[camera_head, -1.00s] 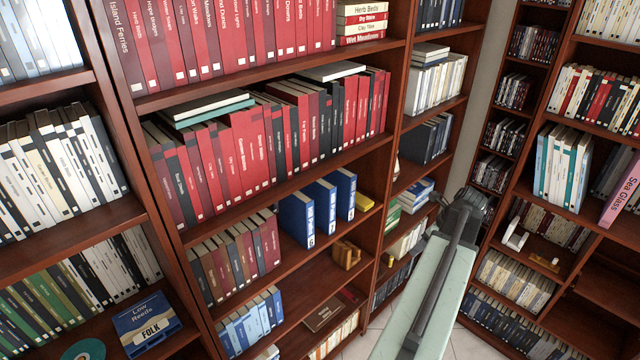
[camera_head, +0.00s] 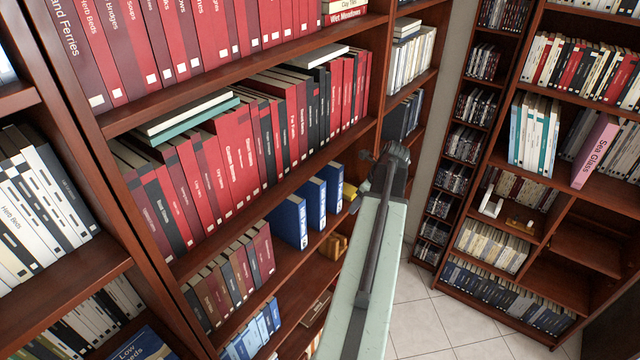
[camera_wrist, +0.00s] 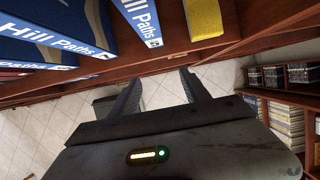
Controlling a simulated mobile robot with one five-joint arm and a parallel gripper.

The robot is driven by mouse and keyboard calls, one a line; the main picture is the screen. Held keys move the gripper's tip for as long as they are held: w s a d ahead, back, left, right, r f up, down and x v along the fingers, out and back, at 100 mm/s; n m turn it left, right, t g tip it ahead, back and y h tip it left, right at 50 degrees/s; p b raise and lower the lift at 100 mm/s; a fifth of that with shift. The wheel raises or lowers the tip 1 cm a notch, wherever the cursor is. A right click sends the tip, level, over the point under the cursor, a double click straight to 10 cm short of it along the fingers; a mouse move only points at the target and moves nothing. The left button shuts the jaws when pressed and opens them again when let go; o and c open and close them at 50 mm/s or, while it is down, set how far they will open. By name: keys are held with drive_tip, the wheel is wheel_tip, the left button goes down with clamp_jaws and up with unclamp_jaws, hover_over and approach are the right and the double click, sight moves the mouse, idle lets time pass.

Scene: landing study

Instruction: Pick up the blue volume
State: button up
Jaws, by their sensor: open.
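Three blue volumes stand upright side by side on a middle shelf in the head view: a left one (camera_head: 287,221), a middle one (camera_head: 312,204) and a right one (camera_head: 332,184). In the wrist view two spines read "Hill Paths", one at upper left (camera_wrist: 55,28) and one at top centre (camera_wrist: 138,18). My gripper (camera_head: 394,155) is to the right of the volumes in the head view, outside the shelf. In the wrist view its two fingers (camera_wrist: 160,88) are apart with nothing between them, below the shelf edge in the picture.
A yellow block (camera_wrist: 204,18) lies beside the volume at top centre. The wooden shelf edge (camera_wrist: 165,62) crosses between the fingers and the volumes in the picture. Maroon and brown books (camera_head: 230,275) stand left of the blue volumes. Tiled floor (camera_head: 425,310) is open at lower right.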

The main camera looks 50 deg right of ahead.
sight(340, 202)
drive_tip(key=w+f+b, duration=0.1)
drive_tip(key=w, duration=0.1)
drive_tip(key=w+f+b, duration=0.2)
drive_tip(key=w, duration=0.1)
drive_tip(key=w+f+b, duration=0.2)
drive_tip(key=shift+w, duration=0.35)
drive_tip(key=shift+r, duration=0.2)
drive_tip(key=shift+f, duration=0.2)
clamp_jaws()
idle(1.3)
